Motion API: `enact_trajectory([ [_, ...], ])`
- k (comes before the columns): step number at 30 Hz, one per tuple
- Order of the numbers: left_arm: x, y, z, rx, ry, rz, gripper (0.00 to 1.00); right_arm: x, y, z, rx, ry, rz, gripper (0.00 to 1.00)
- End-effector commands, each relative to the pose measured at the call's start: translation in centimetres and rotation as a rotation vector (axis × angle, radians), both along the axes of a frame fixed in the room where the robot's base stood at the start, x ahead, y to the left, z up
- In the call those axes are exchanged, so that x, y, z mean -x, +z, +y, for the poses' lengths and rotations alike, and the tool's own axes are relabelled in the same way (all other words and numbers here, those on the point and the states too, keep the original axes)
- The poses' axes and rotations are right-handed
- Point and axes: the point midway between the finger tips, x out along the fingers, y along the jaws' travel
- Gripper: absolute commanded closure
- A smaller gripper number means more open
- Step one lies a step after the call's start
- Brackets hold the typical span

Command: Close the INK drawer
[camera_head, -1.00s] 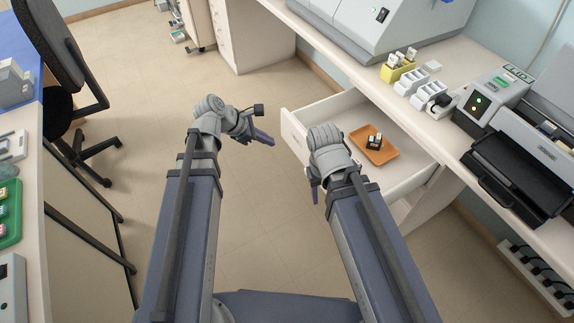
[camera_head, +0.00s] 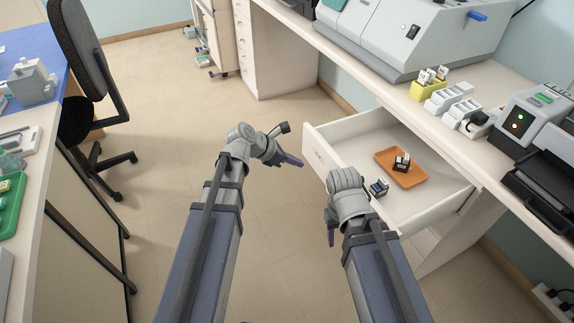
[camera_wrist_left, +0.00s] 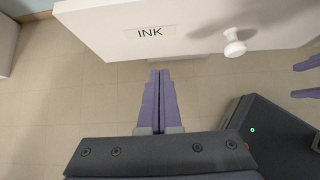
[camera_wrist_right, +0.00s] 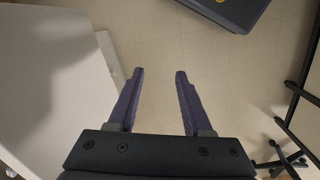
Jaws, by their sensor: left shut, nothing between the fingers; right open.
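The INK drawer (camera_head: 345,134) is pulled out from under the right-hand counter. In the left wrist view its white front (camera_wrist_left: 190,35) carries an INK label (camera_wrist_left: 150,32) and a round white knob (camera_wrist_left: 235,45). Inside lie an orange tray (camera_head: 413,181) with a dark ink cartridge (camera_head: 401,161) on it, and another small dark cartridge (camera_head: 379,187) beside the tray. My left gripper (camera_head: 296,162) is shut and empty, just in front of the drawer front and apart from it; its tips (camera_wrist_left: 160,72) point below the label. My right gripper (camera_wrist_right: 160,75) is open and empty, near the drawer's near corner.
The counter (camera_head: 400,98) above the drawer holds a large grey machine (camera_head: 400,40), a yellow rack (camera_head: 428,90), white racks (camera_head: 455,105) and a printer (camera_head: 545,185). A black chair (camera_head: 85,50) and a bench with a green tray (camera_head: 10,205) stand at left. The floor between is clear.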

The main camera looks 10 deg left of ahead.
Motion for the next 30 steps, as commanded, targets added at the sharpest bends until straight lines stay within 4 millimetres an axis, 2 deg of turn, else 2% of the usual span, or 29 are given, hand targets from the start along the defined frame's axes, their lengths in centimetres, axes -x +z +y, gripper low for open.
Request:
enact_trajectory([
  [1,-0.6,-1.4,-0.6,0.000,-0.003,0.000,1.00,0.0,-1.4,0.0,0.000,0.000,0.000,0.50],
  [4,-1.2,-2.5,-1.6,-0.001,-0.003,0.001,1.00,0.0,-2.5,0.0,0.000,0.000,0.000,0.50],
  [6,-2.0,-1.7,-2.5,-0.002,-0.004,-0.001,1.00,0.0,-1.7,0.0,0.000,0.000,0.000,0.50],
  [12,-3.1,-1.7,-4.1,-0.001,-0.002,0.000,1.00,0.0,-1.7,0.0,0.000,0.000,0.000,0.50],
  [30,-3.6,-1.7,-4.9,-0.001,-0.001,0.001,1.00,0.0,-1.7,0.0,0.000,0.000,0.000,0.50],
])
